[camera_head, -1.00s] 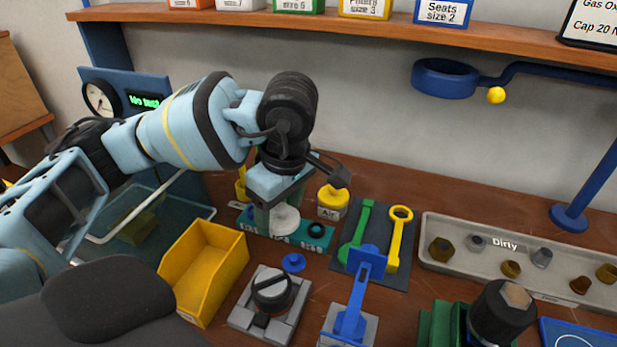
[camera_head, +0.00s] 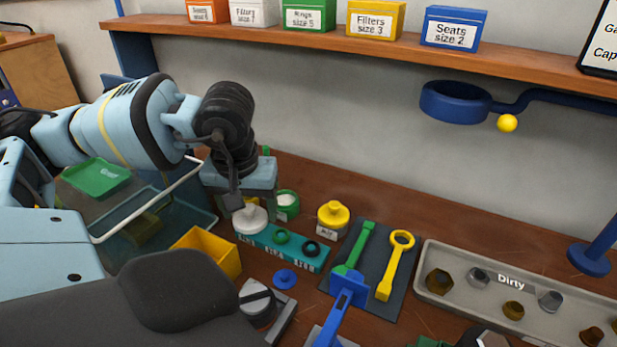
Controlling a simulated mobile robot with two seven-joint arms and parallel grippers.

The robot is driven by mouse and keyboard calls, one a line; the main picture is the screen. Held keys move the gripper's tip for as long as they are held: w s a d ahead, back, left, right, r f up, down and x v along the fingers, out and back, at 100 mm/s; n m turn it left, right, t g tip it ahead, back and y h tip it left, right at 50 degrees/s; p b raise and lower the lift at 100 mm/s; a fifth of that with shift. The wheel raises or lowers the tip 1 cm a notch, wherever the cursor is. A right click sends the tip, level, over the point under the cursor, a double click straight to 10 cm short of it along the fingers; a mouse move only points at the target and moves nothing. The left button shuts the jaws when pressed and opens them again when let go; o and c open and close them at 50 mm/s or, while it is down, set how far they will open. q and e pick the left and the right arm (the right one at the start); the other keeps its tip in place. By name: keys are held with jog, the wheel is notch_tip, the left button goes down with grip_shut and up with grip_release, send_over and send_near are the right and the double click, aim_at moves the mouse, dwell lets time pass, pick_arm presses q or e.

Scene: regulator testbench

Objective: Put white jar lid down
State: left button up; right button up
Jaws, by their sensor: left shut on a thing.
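The white jar lid (camera_head: 250,220) is a round white disc with a knob. My left gripper (camera_head: 246,206) points down and is shut on it. The lid is at the left end of the teal strip (camera_head: 305,262); I cannot tell whether it touches the strip. A small green-rimmed jar (camera_head: 287,206) with a white inside stands just right of and behind the lid. The strip's labels are partly hidden. My right gripper is not in view.
A yellow bin (camera_head: 222,252) is front left. Green and yellow wrenches (camera_head: 395,265) lie on a dark mat. A grey Dirty tray (camera_head: 463,258) is at right.

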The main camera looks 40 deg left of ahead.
pick_arm(q)
jog(key=p, duration=0.2)
send_over(303, 189)
jog(key=shift+s+d+f, duration=0.3)
jog(key=shift+s+f, duration=0.05)
jog(key=shift+f, duration=2.7)
jog(key=shift+w+a+f+p, duration=0.1)
jog(key=shift+w+f+p, duration=0.05)
jog(key=shift+f+p, duration=0.2)
jog(key=shift+f, duration=0.15)
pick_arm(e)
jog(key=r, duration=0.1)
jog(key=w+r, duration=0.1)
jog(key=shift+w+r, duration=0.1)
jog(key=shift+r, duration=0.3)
pick_arm(q)
jog(key=shift+f, duration=0.15)
jog(key=o, duration=0.9)
jog(key=shift+o, duration=0.2)
